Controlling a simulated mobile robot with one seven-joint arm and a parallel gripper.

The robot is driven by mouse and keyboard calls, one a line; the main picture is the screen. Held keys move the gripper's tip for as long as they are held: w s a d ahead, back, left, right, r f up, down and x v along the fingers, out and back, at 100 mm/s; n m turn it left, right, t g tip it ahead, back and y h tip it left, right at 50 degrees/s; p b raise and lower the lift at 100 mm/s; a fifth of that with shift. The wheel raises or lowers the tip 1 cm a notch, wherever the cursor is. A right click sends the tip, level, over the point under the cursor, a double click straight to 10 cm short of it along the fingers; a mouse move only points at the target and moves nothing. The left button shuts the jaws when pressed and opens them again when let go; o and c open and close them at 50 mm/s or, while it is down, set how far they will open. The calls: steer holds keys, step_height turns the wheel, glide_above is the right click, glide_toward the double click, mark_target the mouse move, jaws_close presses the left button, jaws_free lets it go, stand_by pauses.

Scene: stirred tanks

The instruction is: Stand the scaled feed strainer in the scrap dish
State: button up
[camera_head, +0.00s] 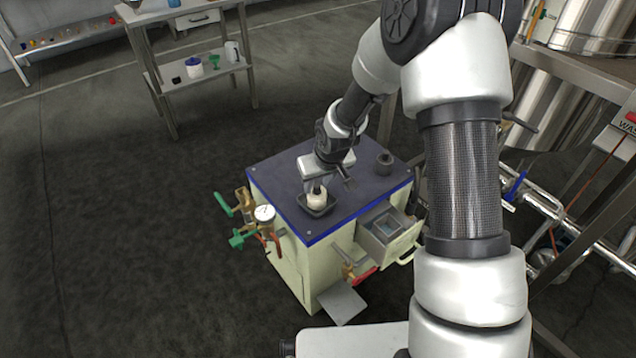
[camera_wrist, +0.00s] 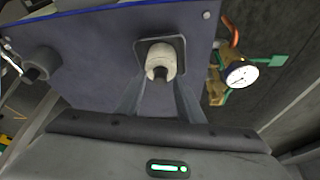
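The feed strainer (camera_head: 317,197), a short off-white cylinder with a dark end, stands in the small dark square scrap dish (camera_head: 304,203) on the cabinet top. It looks roughly upright. In the wrist view the strainer (camera_wrist: 160,58) sits inside the dish (camera_wrist: 181,44), with a dark notch at its near end. My gripper (camera_head: 330,183) is just above the dish. In the wrist view its two fingers (camera_wrist: 160,97) are spread, one to each side of the strainer's line, with a gap between them. I see no finger touching the strainer.
A dark round fitting (camera_head: 385,162) stands on the blue-edged cabinet top (camera_head: 281,171). An open drawer-like box (camera_head: 385,228) juts from the cabinet's front. A pressure gauge (camera_head: 264,213) and green-handled valves stick out at left. A shelf table (camera_head: 200,75) stands behind.

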steer(key=s+d+r+h+p, duration=0.1)
steer(key=s+d+r+p, duration=0.2)
steer(key=r, duration=0.7)
steer(key=s+d+r, duration=0.2)
steer(key=s+r, duration=0.3)
steer(key=r, duration=0.5)
steer(key=s+d+r+m, duration=0.2)
steer(key=s+r, duration=0.4)
steer(key=s, duration=0.4)
steer(key=s+d+r+m+t, duration=0.1)
steer(key=s+d+r+m, duration=0.1)
steer(key=s+r, duration=0.5)
steer(key=shift+s+d+h, duration=0.3)
steer(key=shift+s+d, duration=0.35)
steer(key=shift+s, duration=1.5)
